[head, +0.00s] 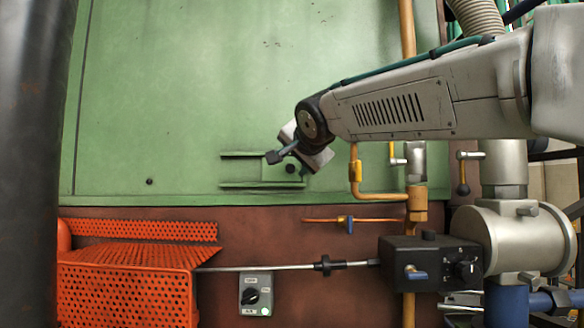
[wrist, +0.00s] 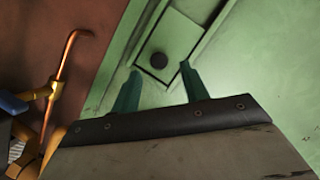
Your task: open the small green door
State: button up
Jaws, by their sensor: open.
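The small green door (head: 275,174) is a flat plate between two horizontal rails, low on the big green panel. It bears a round dark knob (head: 290,169) near its right end. In the wrist view the door (wrist: 180,32) and the knob (wrist: 158,61) lie just beyond my fingers. My gripper (wrist: 161,70) is open and empty, with one teal finger toward each side of the knob. In the head view my gripper (head: 278,155) is in front of the door and hides part of it. I cannot tell whether the fingers touch anything.
An orange perforated guard (head: 125,285) stands at the lower left. A black box (head: 430,265) sits lower right.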

aim_at(292, 167)
jog(key=x, duration=0.4)
jog(key=shift+w, duration=0.1)
